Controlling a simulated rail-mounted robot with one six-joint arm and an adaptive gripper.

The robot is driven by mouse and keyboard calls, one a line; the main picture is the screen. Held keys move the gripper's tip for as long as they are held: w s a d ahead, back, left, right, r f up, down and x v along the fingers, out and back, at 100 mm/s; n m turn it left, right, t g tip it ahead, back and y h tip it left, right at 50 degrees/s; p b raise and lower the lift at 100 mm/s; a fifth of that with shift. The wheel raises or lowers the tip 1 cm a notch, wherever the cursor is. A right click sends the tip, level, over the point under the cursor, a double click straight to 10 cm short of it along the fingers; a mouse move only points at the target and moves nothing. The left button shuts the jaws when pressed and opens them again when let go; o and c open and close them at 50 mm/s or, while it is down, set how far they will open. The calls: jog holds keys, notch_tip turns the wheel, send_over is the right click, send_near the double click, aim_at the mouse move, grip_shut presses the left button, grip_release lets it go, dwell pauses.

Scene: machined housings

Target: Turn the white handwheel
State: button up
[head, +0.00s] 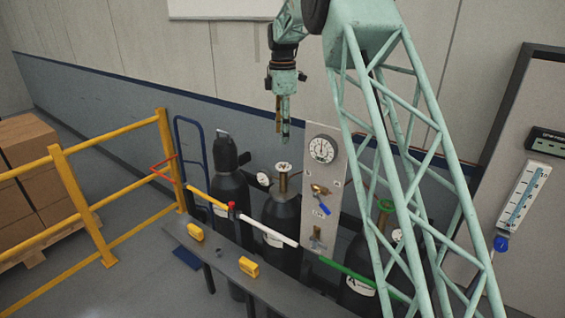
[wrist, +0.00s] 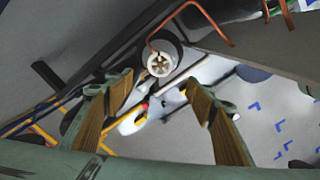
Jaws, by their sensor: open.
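The white handwheel (head: 284,167) sits on a brass valve on top of the middle dark gas cylinder (head: 282,215). My gripper (head: 283,132) points down above it, with a small gap between them in the head view. In the wrist view the handwheel (wrist: 159,65) is a round, spoked white disc lying beyond the fingertips, roughly centred between them. The two wooden-faced fingers of my gripper (wrist: 158,83) are spread apart with nothing between them.
A panel with a round gauge (head: 321,150) and a blue-handled valve stands just right of the cylinder. Dark cylinders flank it, the left one capped (head: 229,188), the right one with a green handwheel (head: 386,205). A coloured bar (head: 270,234) crosses in front; a yellow railing (head: 80,190) stands left.

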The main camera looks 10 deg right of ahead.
aim_at(283, 165)
notch_tip(283, 165, down, 13)
jog(key=shift+r+p, duration=0.1)
jog(key=shift+p, duration=0.4)
jog(key=shift+c, duration=0.4)
jog(key=c, duration=0.8)
